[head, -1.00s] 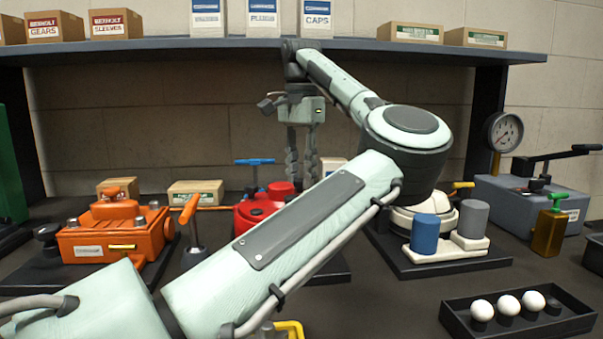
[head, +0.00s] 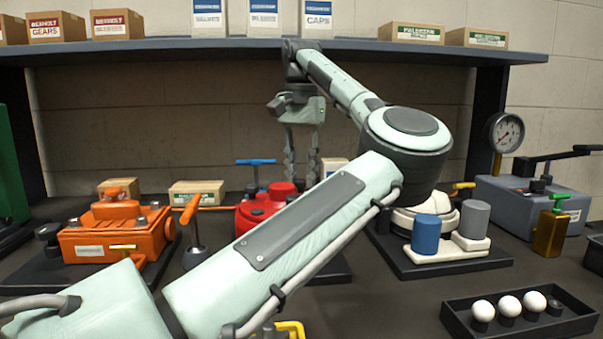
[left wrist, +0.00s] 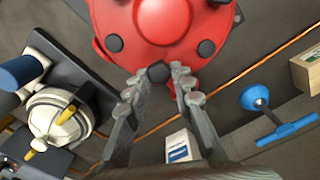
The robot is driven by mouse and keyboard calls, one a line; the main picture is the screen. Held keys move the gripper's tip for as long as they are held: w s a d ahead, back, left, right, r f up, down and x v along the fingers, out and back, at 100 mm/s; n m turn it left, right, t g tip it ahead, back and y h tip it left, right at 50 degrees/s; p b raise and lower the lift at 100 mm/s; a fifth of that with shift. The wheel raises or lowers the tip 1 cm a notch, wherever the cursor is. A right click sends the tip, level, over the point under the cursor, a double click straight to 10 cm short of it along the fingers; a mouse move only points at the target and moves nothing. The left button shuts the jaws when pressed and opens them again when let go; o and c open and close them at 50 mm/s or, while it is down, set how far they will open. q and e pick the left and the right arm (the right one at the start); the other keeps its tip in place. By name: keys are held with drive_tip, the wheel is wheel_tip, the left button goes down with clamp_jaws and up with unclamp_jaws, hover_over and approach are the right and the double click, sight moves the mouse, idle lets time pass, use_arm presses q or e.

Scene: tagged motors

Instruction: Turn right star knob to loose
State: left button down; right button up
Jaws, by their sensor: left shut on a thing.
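A red motor (head: 250,215) stands mid-table in the head view, partly hidden behind my left arm. In the left wrist view its red housing (left wrist: 165,20) fills the top, with several dark knobs on it. My left gripper (head: 302,175) reaches down behind the motor in the head view. In the left wrist view my left gripper (left wrist: 160,80) is shut on a dark knob (left wrist: 158,73) at the housing's edge, one finger on each side. The knob's star shape and any loose marking are too small to make out. My right gripper is not in view.
An orange motor (head: 115,235) stands left and a white motor with a blue cylinder (head: 426,234) right. A blue T-handle tool (head: 255,165) is behind the red motor. A tray (head: 520,328) with white balls lies front right. A shelf (head: 200,45) spans the back.

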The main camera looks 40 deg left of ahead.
sight(302, 180)
use_arm(q)
drive_tip(key=shift+d+f, duration=0.1)
drive_tip(key=shift+f, duration=0.1)
drive_tip(key=c, duration=1.3)
unclamp_jaws()
drive_tip(key=shift+r, duration=0.1)
drive_tip(key=shift+r, duration=0.1)
wheel_tip(302, 180, up, 12)
